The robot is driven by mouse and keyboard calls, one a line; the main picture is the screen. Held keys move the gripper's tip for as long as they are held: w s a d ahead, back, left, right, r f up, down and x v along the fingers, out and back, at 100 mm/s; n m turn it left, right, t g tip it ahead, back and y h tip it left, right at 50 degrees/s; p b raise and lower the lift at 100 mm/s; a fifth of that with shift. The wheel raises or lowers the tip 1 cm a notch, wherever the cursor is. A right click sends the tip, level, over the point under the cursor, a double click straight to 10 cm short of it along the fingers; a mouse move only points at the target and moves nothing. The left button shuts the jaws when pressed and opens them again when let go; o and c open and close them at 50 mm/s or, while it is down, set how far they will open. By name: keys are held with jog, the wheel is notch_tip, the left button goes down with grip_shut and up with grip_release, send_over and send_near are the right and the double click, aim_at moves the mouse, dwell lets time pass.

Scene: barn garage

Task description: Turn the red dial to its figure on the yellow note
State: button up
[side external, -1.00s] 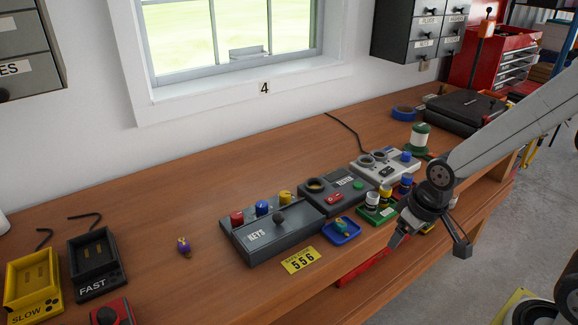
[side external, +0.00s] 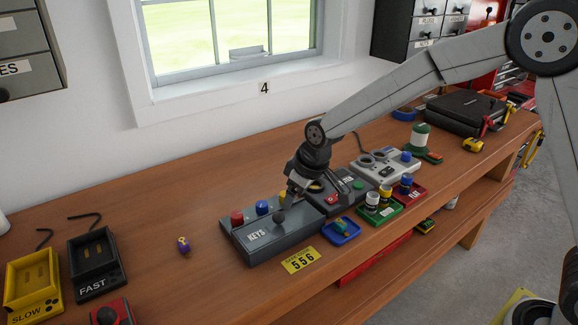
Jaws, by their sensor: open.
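The red dial (side external: 237,218) stands at the left end of a row of knobs on the dark grey KEYS box (side external: 262,241). The blue dial (side external: 262,207) is to its right, and the yellow dial (side external: 283,197) is further right, partly covered by my gripper. My gripper (side external: 294,192) is open, pointing down over the box's right end, apart from the red dial.
A grey box (side external: 335,199) with a red switch adjoins the KEYS box on the right. A blue tray (side external: 341,231) and a green holder (side external: 381,212) stand in front. The FAST charger (side external: 95,265) is at left. The bench between is mostly clear, with a small purple-yellow item (side external: 184,245).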

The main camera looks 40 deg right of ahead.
jog(key=n+y, duration=0.1)
jog(key=n, duration=0.1)
send_near(237, 215)
jog(key=f, duration=0.2)
jog(key=shift+w+a+r, duration=0.15)
jog(key=shift+a, duration=0.05)
jog(key=shift+x, duration=3.85)
jog(key=shift+w, duration=0.1)
jog(key=shift+d, duration=0.1)
grip_shut()
